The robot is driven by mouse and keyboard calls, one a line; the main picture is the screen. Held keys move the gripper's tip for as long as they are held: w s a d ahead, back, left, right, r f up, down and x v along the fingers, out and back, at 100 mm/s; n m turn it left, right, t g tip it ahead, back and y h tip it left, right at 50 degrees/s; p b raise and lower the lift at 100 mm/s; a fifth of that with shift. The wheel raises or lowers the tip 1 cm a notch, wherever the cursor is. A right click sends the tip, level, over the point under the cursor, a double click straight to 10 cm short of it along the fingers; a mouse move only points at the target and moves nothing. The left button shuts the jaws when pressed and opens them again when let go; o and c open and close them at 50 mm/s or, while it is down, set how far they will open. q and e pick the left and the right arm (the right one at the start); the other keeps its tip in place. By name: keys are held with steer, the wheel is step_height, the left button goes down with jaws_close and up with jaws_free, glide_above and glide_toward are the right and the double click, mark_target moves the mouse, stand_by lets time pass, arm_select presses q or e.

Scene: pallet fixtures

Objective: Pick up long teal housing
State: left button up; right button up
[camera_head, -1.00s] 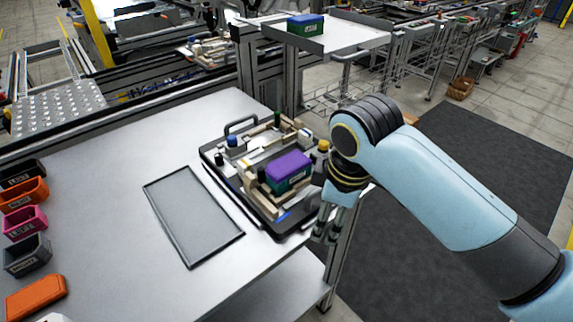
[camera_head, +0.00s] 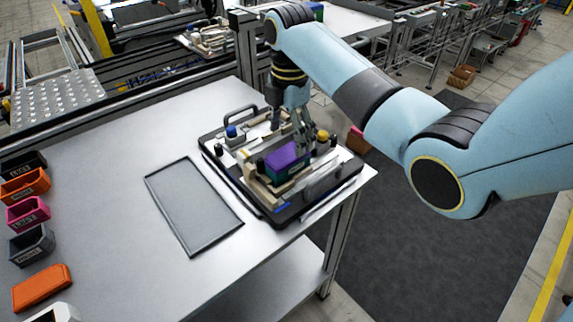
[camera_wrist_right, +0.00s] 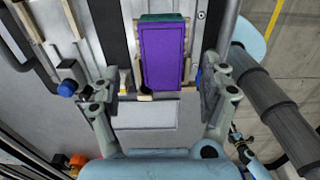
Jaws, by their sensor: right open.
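The long housing (camera_head: 287,166), with a purple top and teal sides, sits in the black-edged pallet fixture (camera_head: 262,206) on the table. In the right wrist view the purple top (camera_wrist_right: 165,55) fills the upper middle, with a teal strip at its far end. My right gripper (camera_head: 304,146) is open and points down over the fixture, just behind and right of the housing. In the wrist view the open fingers (camera_wrist_right: 160,74) stand apart on either side of the housing's near end, empty. Their height above it is hard to tell. My left gripper is not in view.
An empty grey tray (camera_head: 193,212) lies left of the fixture. Several small bins, including a pink bin (camera_head: 28,213), line the table's left side. Fixture posts with a blue knob (camera_head: 231,131) and a yellow knob (camera_head: 322,135) stand near the housing. The table between is clear.

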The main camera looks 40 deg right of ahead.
mark_target(286, 154)
steer(key=shift+f, duration=0.85)
steer(key=f, duration=0.2)
steer(key=a+f, duration=0.1)
steer(key=f, duration=0.1)
steer(key=shift+s+f+p, duration=0.2)
steer(key=shift+f+p, duration=0.05)
steer(key=shift+p, duration=0.15)
steer(key=shift+f, duration=0.25)
steer(key=c, duration=1.3)
steer(key=shift+c, duration=0.2)
steer(key=shift+r, duration=0.15)
